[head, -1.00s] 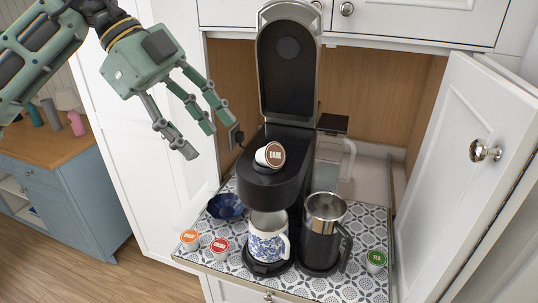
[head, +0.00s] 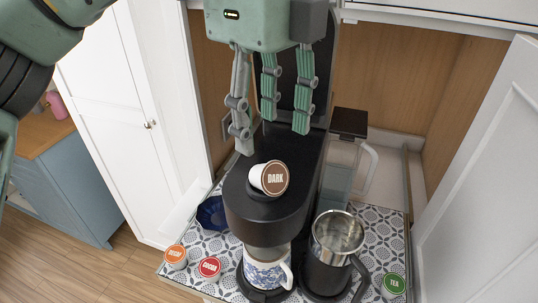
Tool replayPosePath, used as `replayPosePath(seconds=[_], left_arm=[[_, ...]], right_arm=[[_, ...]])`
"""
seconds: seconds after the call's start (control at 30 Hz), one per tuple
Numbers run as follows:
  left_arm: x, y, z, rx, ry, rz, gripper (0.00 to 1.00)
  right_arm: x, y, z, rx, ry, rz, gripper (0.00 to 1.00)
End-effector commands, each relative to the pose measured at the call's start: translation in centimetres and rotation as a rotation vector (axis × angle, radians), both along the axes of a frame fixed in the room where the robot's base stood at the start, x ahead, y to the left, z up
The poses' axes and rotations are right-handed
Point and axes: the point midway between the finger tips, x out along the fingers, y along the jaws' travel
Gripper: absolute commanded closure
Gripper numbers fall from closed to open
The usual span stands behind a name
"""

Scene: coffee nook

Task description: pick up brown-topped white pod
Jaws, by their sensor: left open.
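The brown-topped white pod (head: 274,178), marked "DARK", lies tilted on its side on top of the black coffee machine (head: 240,200), its brown lid facing front right. My left gripper (head: 265,133) hangs fingers-down just behind and above the pod, in front of the machine's raised lid. Its fingers are spread, with nothing between them, and it does not appear to touch the pod. My right gripper is not in view.
A blue-patterned mug (head: 262,272) stands under the machine, beside a steel-and-black jug (head: 330,262). Orange (head: 175,257), red (head: 209,269) and green (head: 393,286) pods and a dark blue bowl (head: 211,213) sit on the patterned tray. An open white door (head: 475,180) stands at right.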

Motion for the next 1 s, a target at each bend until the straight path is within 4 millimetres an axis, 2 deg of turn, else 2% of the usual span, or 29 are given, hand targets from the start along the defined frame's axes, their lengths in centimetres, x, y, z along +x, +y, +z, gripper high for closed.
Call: replayPosePath(seconds=[0.17, 0.33, 0.47, 0.57, 0.7, 0.83, 1.0], left_arm=[[-0.1, -0.1, -1.7, 0.002, 0.004, -0.005, 0.48], [0.0, -0.1, -2.8, 0.0, 0.003, -0.005, 0.48], [0.2, -0.2, -4.0, 0.0, 0.006, -0.006, 0.48], [0.4, -0.2, -5.1, 0.0, 0.006, -0.006, 0.48], [0.4, -0.2, -6.8, 0.0, 0.005, -0.004, 0.48], [0.4, -0.2, -7.5, -0.001, 0.002, -0.004, 0.48], [0.4, -0.2, -7.6, -0.001, 0.001, -0.003, 0.48]], right_arm=[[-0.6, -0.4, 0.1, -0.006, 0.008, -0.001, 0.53], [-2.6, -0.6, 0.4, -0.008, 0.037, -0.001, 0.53], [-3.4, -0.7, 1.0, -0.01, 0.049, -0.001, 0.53], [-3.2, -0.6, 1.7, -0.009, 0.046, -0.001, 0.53], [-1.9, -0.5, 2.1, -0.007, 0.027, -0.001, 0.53], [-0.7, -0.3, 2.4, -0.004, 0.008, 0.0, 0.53], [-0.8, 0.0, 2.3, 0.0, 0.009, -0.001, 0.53]])
